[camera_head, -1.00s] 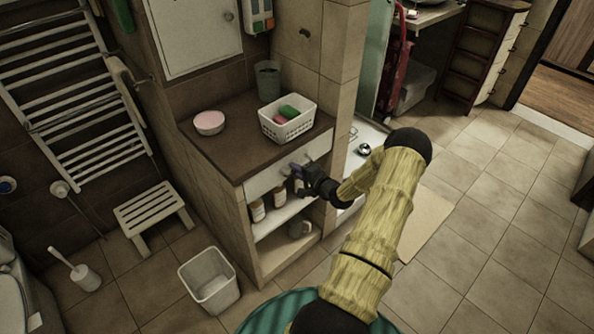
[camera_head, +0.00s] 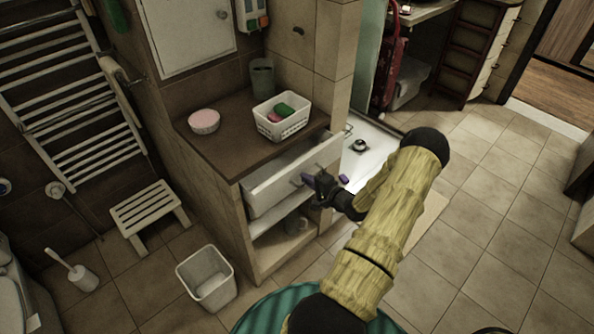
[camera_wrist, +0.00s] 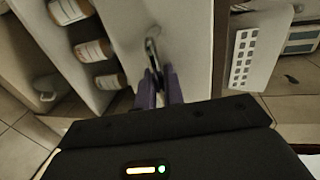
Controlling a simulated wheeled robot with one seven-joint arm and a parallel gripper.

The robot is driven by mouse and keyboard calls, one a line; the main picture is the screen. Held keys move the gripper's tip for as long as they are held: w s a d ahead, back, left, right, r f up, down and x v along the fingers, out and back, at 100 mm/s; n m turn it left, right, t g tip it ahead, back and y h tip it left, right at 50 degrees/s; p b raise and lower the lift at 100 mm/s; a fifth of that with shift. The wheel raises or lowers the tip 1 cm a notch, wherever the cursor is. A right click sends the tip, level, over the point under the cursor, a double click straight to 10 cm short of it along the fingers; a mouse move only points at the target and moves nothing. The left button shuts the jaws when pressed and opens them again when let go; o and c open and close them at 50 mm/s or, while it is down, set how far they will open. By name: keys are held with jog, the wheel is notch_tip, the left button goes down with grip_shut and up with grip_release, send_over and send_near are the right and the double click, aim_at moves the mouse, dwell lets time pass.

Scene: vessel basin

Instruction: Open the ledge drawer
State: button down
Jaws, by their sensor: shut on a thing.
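The ledge drawer (camera_head: 272,193) is a white drawer under the brown ledge top (camera_head: 216,147). It stands partly pulled out, and a narrow gap shows behind its front. My gripper (camera_head: 310,180) is at the drawer front, shut on its handle. The drawer's inside is mostly hidden in the head view.
A white basket (camera_head: 283,124) with a green and a pink item, a pink-topped bowl (camera_head: 204,121) and a grey cup (camera_head: 262,78) stand on the ledge. A bin (camera_head: 207,279) and stool (camera_head: 149,212) stand on the floor at left.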

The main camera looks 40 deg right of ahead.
jog(key=f+p+v, duration=0.1)
jog(key=f+v, duration=0.1)
jog(key=v, duration=1.1)
jog(key=shift+s+f, duration=0.3)
jog(key=shift+f, duration=0.1)
jog(key=shift+d, duration=0.1)
jog(key=c, duration=1.9)
grip_release()
jog(key=b+v, duration=0.1)
jog(key=v, duration=1.6)
jog(key=shift+s+d, duration=0.15)
jog(key=shift+s, duration=0.05)
